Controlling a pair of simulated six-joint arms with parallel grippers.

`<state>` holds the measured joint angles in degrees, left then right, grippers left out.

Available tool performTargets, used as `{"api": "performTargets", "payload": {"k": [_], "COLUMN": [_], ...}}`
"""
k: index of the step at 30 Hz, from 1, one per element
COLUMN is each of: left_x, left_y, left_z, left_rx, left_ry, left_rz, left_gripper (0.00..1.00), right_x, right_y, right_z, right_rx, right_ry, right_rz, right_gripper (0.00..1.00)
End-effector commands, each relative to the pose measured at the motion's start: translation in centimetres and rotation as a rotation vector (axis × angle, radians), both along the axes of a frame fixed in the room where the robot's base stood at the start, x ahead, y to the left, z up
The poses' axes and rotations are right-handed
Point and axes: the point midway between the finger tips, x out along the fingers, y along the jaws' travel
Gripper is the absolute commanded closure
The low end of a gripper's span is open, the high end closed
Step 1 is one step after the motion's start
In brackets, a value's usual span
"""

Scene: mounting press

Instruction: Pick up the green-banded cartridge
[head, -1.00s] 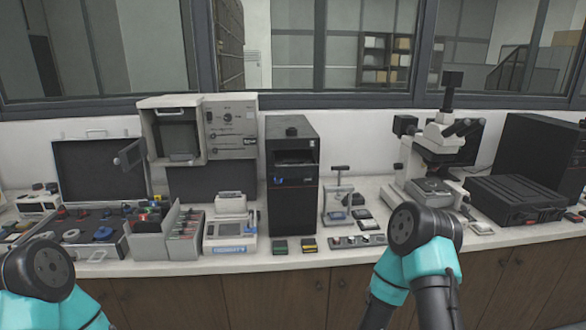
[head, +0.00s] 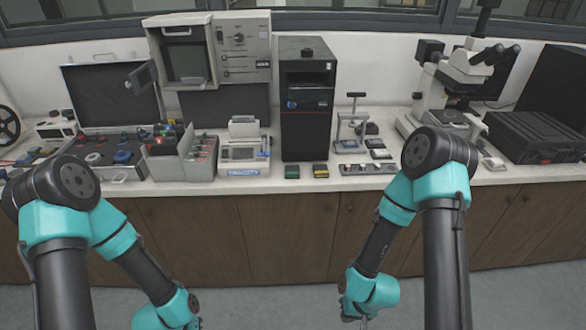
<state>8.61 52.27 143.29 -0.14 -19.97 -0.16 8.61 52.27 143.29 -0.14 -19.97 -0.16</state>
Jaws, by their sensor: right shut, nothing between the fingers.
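A small dark block with a green top (head: 292,172), which looks like the green-banded cartridge, sits at the counter's front edge, before the black tower. A similar block with a yellowish top (head: 321,171) sits just to its right, apart from it. My right gripper (head: 363,323) shows only partly at the bottom edge, below the counter and well away from the blocks; it is shut and empty. My left arm reaches down at the lower left, and its gripper is out of the picture.
The black tower (head: 307,112) stands behind the blocks. A grey device with a screen (head: 243,155) stands to their left, a strip of small parts (head: 353,169) to their right. The microscope (head: 462,75) and a black case (head: 530,137) stand farther right. The floor before the cabinets is clear.

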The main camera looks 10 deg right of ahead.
Motion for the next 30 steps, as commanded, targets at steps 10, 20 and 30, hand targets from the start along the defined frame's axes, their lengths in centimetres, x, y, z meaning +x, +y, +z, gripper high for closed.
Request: {"api": "performTargets", "payload": {"k": [10, 20, 30], "left_x": [0.00, 0.00, 0.00], "left_y": [0.00, 0.00, 0.00], "left_z": [0.00, 0.00, 0.00], "left_rx": [0.000, 0.000, 0.000], "left_ry": [0.000, 0.000, 0.000], "left_rz": [0.000, 0.000, 0.000], "left_gripper": [1.00, 0.80, 0.47], "right_x": [0.00, 0.00, 0.00], "right_y": [0.00, 0.00, 0.00], "right_z": [0.00, 0.00, 0.00], "right_rx": [0.000, 0.000, 0.000], "right_ry": [0.000, 0.000, 0.000], "right_rz": [0.000, 0.000, 0.000], "right_gripper": [1.00, 1.00, 1.00]}}
